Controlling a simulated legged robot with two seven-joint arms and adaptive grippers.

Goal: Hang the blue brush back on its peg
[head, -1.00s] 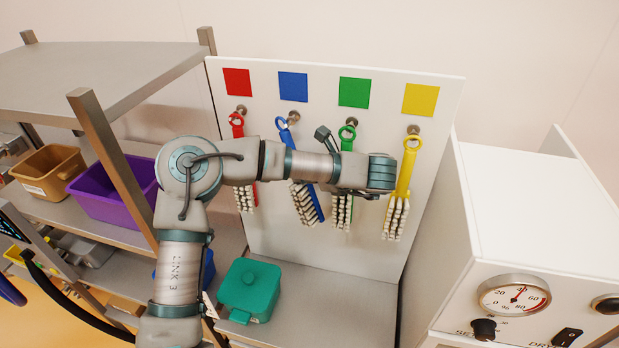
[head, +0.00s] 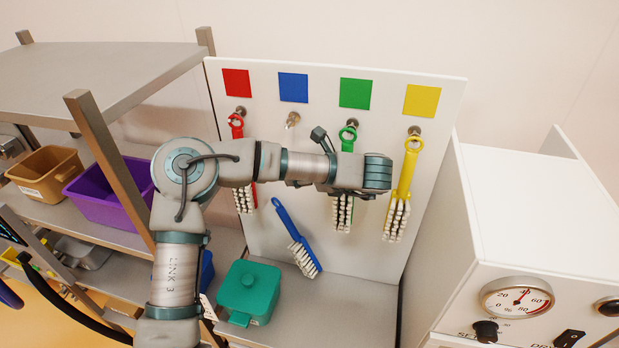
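The blue brush (head: 289,222) is off its peg, low in front of the white board (head: 371,247). It is tilted, with its handle up to the left and white bristles down to the right. Its lower end is near the shelf; I cannot tell whether it touches. The peg (head: 293,118) under the blue square (head: 293,87) is bare. My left arm crosses the board above the brush. No gripper fingers show on it, and the brush is apart from the visible arm links. My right gripper is not in view.
Red (head: 236,127), green (head: 348,138) and yellow (head: 407,174) brushes hang on their pegs, partly behind my arm for red and green. A teal box (head: 248,291) stands on the shelf (head: 345,312) left of the brush. A white machine (head: 545,215) stands at right.

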